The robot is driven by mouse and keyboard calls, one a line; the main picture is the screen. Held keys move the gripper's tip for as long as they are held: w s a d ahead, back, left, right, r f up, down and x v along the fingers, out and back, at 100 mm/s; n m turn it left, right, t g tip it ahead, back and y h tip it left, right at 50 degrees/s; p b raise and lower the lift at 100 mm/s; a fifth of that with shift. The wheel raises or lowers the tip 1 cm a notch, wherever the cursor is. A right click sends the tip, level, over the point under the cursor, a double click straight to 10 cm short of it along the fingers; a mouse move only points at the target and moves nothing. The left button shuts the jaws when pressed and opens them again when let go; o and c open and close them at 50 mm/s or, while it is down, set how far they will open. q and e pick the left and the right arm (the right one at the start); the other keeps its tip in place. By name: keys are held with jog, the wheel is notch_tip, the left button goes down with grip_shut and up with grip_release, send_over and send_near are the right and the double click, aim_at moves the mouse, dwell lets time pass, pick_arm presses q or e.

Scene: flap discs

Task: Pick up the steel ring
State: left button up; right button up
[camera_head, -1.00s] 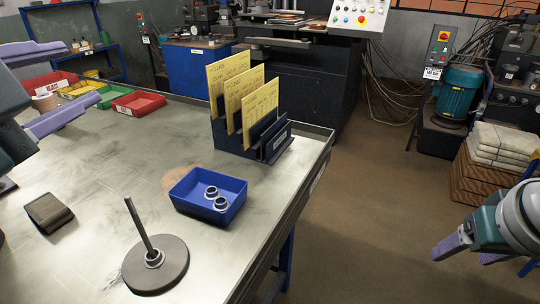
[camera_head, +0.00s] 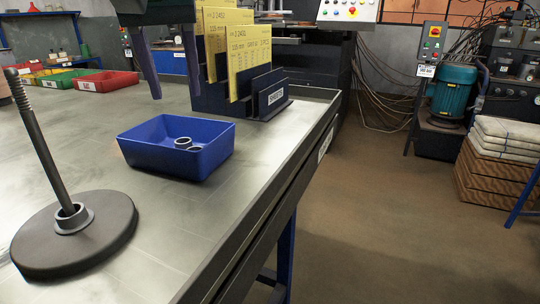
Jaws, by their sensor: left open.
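Two steel rings lie in the blue bin (camera_head: 150,160): one ring (camera_head: 183,143) shows clearly, and the other (camera_head: 195,149) is mostly hidden by the bin's front wall. Another steel ring (camera_head: 73,218) sits around the foot of the upright threaded rod (camera_head: 40,145) on the round dark base (camera_head: 75,243). My left gripper (camera_head: 174,92) hangs from the top edge with its purple fingers apart and pointing down. It is empty, above and behind the bin in the picture. My right gripper is out of view.
The metal table (camera_head: 190,215) has a raised edge on its right. A dark rack (camera_head: 270,95) with yellow cards (camera_head: 250,60) stands just right of my left gripper. Red (camera_head: 105,82) and green (camera_head: 65,80) trays lie at the back left. The table between base and bin is clear.

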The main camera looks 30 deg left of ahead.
pick_arm(q)
send_over(182, 144)
jog(key=f, duration=0.4)
jog(key=shift+s+d+b, duration=0.25)
jog(key=shift+d+b, duration=0.05)
jog(key=shift+d, duration=0.1)
jog(key=x, duration=0.3)
jog(key=b+x, duration=0.1)
jog(key=shift+s+f, duration=0.25)
jog(key=shift+f, duration=0.2)
jog(key=shift+w+f, duration=0.15)
jog(key=shift+f, duration=0.15)
jog(key=shift+a, duration=0.1)
jog(key=shift+c, duration=0.2)
grip_shut()
